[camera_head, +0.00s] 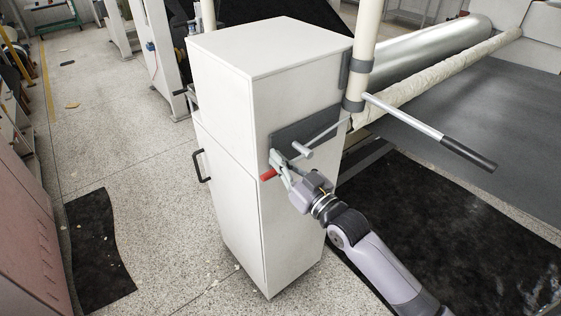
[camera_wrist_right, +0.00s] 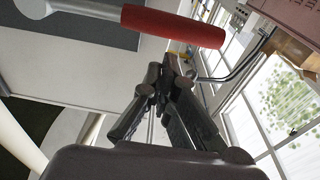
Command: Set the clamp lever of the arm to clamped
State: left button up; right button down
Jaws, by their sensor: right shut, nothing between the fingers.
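The clamp lever is a metal rod with a red grip (camera_head: 267,175), low on the dark grey plate (camera_head: 318,123) on the white cabinet's side. In the right wrist view the red grip (camera_wrist_right: 175,26) lies across the top, with its metal rod (camera_wrist_right: 85,9) running left to a hub. My right gripper (camera_head: 277,160) is at the lever, close to the red grip. Its fingertips (camera_wrist_right: 168,68) are together and empty, just below the grip in the wrist view. I cannot tell whether they touch it. The gripper hides part of the rod. My left gripper is out of view.
A metal bar with a black handle (camera_head: 468,154) sticks out rightward from a cream post (camera_head: 362,50). A short metal knob (camera_head: 302,150) is above my gripper. The white cabinet (camera_head: 268,50) stands left, with a large roll (camera_head: 435,45) behind. Floor at left is mostly open.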

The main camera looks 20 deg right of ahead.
jog(key=shift+s+f, duration=0.2)
jog(key=shift+f, duration=0.4)
jog(key=shift+f, duration=0.1)
jog(key=shift+f+n, duration=0.25)
jog(key=shift+n, duration=0.15)
